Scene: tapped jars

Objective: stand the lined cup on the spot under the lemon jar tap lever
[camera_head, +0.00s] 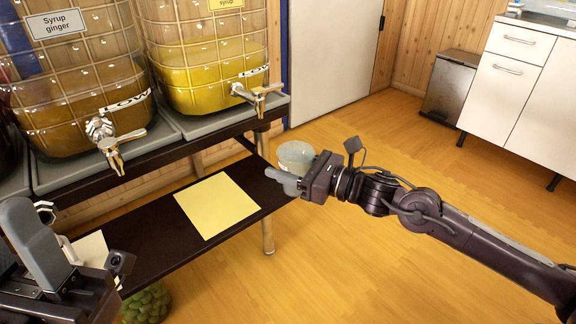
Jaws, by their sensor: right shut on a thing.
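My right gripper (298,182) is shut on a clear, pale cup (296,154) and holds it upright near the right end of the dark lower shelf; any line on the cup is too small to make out. The jar of yellow syrup (205,60), likely the lemon one, has its label cut off at the top edge. Its metal tap with lever (258,94) faces forward. A yellow square spot (217,205) lies bare on the lower shelf, left of the cup. My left gripper (75,250) is at the lower left; its jaw opening is unclear.
A ginger syrup jar (75,85) with its own tap (115,143) stands left of the yellow jar. A pale spot (92,248) lies on the lower shelf (165,250), partly behind my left gripper. Open wooden floor lies to the right.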

